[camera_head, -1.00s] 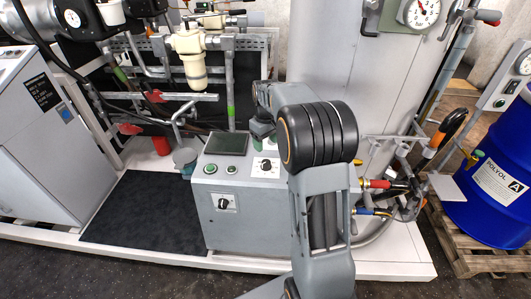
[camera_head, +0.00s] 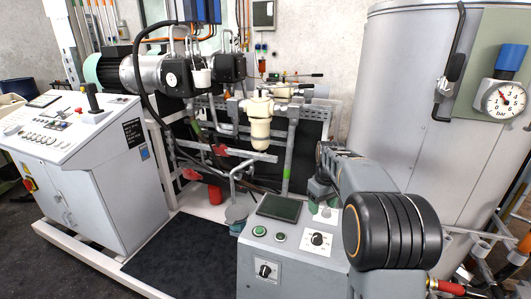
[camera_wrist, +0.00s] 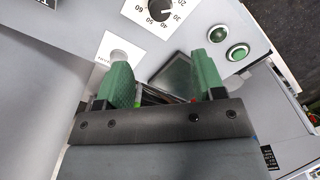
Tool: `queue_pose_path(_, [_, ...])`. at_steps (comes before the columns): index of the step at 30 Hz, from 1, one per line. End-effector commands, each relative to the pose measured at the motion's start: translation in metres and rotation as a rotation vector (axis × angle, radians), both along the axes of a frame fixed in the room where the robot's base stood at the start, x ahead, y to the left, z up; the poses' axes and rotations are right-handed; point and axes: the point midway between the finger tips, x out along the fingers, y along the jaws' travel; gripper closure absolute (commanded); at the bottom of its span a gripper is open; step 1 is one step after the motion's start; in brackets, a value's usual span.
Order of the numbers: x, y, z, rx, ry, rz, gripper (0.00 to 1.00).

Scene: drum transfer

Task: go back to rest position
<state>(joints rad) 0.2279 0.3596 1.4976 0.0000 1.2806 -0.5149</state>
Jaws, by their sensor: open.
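My gripper (camera_wrist: 163,78) is open, with its two green fingers apart and nothing held between them in the wrist view. It hangs over the grey control box (camera_head: 290,264), close to the box's dark screen (camera_wrist: 175,72). A black dial knob (camera_wrist: 157,8) with a numbered scale and two green buttons (camera_wrist: 237,53) lie just beyond the fingers. A pale round button on a white plate is beside the left finger. In the head view my arm reaches over the right part of the box, and its links hide most of the gripper.
A large grey tank (camera_head: 415,110) with a pressure gauge (camera_head: 504,98) stands right of my arm. Pipes and a cream filter (camera_head: 259,122) are behind the box. A white console (camera_head: 75,165) stands left. A black mat (camera_head: 175,258) lies between console and box.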

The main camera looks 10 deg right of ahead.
Motion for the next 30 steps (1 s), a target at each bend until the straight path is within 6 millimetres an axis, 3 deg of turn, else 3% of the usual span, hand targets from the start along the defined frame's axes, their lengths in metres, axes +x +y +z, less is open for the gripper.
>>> queue_pose_path(3, [0.002, 0.000, -0.009, -0.002, -0.017, -0.090, 0.38])
queue_pose_path(5, [-0.010, 0.002, -0.026, 0.002, 0.002, -0.150, 0.38])
queue_pose_path(7, [-0.028, 0.010, -0.031, 0.002, -0.004, -0.211, 0.38])
queue_pose_path(15, [-0.133, 0.064, -0.020, 0.011, -0.110, -0.353, 0.38])
queue_pose_path(21, [-0.196, 0.091, -0.017, 0.029, -0.198, -0.347, 0.38])
queue_pose_path(25, [-0.217, 0.101, -0.012, 0.039, -0.241, -0.313, 0.38])
queue_pose_path(30, [-0.223, 0.109, 0.002, 0.049, -0.297, -0.287, 0.38])
